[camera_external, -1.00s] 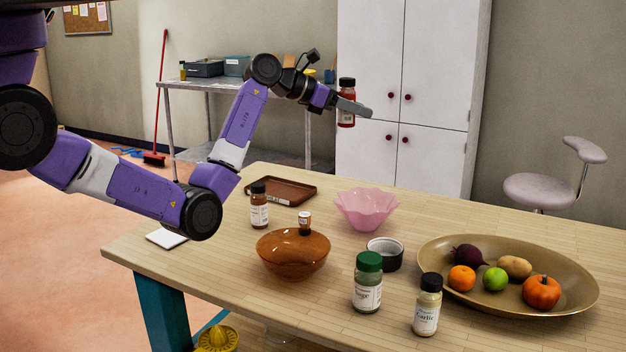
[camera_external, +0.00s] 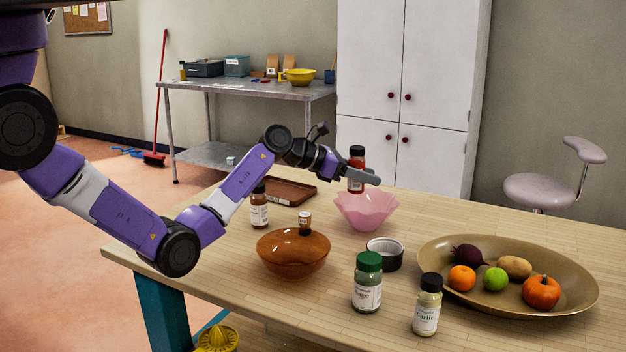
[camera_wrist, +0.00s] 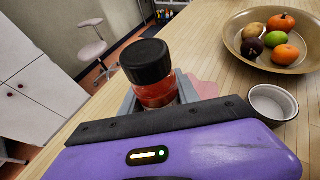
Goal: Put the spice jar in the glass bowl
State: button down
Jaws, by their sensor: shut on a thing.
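My gripper (camera_external: 362,178) is shut on a spice jar (camera_external: 356,160) with a black lid and red contents. It holds the jar upright, at the pink fluted bowl (camera_external: 365,211). The jar's lower end is hidden by the gripper or the bowl's rim, so I cannot tell whether it is inside. In the wrist view the jar (camera_wrist: 152,75) stands between the fingers, and a bit of the pink bowl (camera_wrist: 206,88) shows behind it.
A brown tray (camera_external: 290,192) lies behind. A large dish (camera_external: 440,262) of fruit and vegetables is at the right.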

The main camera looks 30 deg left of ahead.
jog(key=shift+f, duration=2.3)
jog(key=shift+f, duration=0.5)
jog(key=c, duration=1.2)
grip_release()
jog(key=shift+o, duration=0.2)
jog(key=shift+r, duration=0.5)
jog(key=v, duration=1.2)
jog(key=shift+r, duration=0.1)
